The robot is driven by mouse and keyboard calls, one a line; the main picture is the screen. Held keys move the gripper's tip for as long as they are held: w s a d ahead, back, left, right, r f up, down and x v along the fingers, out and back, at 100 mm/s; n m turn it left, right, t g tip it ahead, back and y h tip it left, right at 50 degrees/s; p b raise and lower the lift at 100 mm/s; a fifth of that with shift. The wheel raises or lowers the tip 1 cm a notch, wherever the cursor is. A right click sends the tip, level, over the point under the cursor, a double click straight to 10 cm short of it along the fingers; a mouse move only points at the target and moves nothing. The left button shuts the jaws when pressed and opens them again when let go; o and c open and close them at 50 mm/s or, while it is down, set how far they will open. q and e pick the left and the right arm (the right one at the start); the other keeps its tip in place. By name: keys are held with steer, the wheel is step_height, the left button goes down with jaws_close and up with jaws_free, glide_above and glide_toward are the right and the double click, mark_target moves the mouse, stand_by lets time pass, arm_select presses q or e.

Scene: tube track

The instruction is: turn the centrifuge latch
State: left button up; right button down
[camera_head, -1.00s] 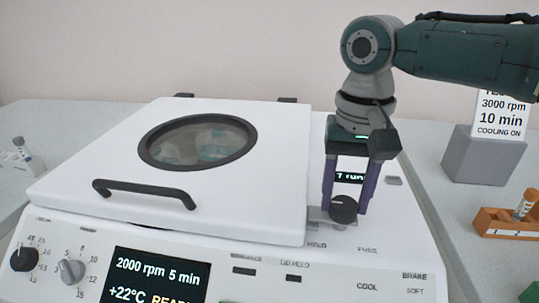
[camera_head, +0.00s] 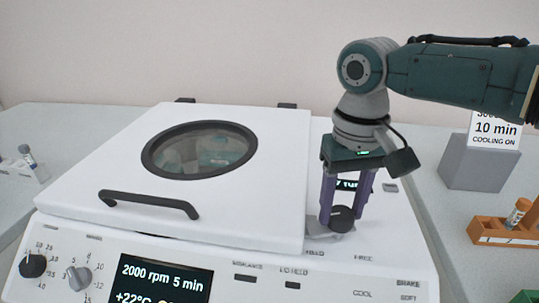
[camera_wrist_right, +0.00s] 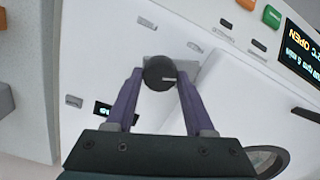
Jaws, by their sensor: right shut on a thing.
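The centrifuge latch (camera_head: 342,219) is a dark round knob on a grey metal plate, at the right front corner of the closed white lid (camera_head: 270,150). In the right wrist view the knob (camera_wrist_right: 158,72) shows between the two purple fingers, with its plate partly behind it. My right gripper (camera_head: 338,216) points down and is shut on the knob from both sides. The plate reaches left from the knob to the lid's edge; whether it overlaps the lid is hard to tell. My left gripper is out of view.
The lid has a dark handle (camera_head: 150,204) and a round window (camera_head: 199,150). The front panel carries knobs and a display (camera_head: 160,280). A grey block with a sign (camera_head: 482,165) and an orange rack (camera_head: 500,232) stand to the right.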

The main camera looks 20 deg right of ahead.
steer(key=n+p, duration=0.1)
steer(key=n, duration=0.1)
steer(key=shift+r+n, duration=0.1)
steer(key=shift+n, duration=0.3)
steer(key=n+p, duration=0.1)
steer(key=n, duration=0.2)
steer(key=shift+a+n, duration=0.1)
steer(key=shift+n, duration=0.2)
steer(key=n, duration=0.3)
steer(key=shift+n, duration=2.3)
steer(key=shift+c, duration=1.3)
jaws_free()
